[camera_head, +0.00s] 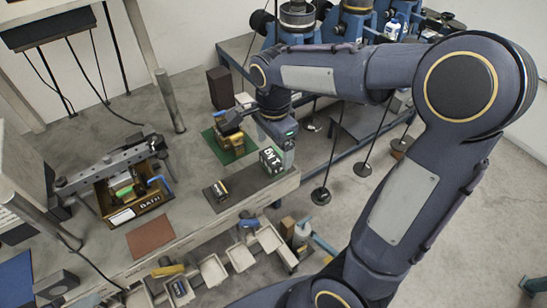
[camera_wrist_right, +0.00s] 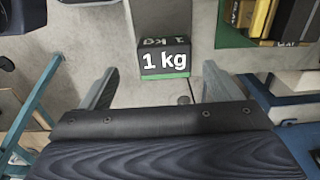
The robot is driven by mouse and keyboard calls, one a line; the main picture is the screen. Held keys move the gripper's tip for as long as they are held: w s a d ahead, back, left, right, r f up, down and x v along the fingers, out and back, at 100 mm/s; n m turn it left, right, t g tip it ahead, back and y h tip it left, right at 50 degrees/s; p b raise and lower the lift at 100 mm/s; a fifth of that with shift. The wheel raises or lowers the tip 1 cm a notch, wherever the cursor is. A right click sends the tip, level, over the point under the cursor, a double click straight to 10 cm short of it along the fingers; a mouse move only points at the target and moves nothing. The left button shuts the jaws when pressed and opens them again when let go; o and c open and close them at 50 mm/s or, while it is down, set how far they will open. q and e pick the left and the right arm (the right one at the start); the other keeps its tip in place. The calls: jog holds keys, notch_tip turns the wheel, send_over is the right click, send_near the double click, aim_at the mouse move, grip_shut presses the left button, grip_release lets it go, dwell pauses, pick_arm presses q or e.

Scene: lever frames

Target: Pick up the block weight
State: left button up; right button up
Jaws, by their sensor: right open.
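The block weight (camera_head: 270,160) is a dark block marked "1 kg" in white. It stands near the right end of the bench, on a dark grey strip. In the right wrist view the block weight (camera_wrist_right: 165,60) has a green band along its lower edge and lies ahead, between the lines of the two fingers. My right gripper (camera_wrist_right: 158,85) is open and empty, its fingers on either side with a gap to the block. In the head view my right gripper (camera_head: 284,158) is right beside the block and partly overlaps it. My left gripper is not in view.
A green mat (camera_head: 246,155) with yellow and brown boxes lies behind the block. A brown "BATH" box (camera_head: 150,205) and a reddish mat (camera_head: 150,236) are further left. Open bins (camera_head: 241,257) line the bench front.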

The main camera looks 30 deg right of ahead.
aim_at(273, 155)
jog(key=f, duration=0.5)
jog(key=shift+w+d+p, duration=0.1)
jog(key=shift+w+p, duration=0.2)
jog(key=c, duration=1.9)
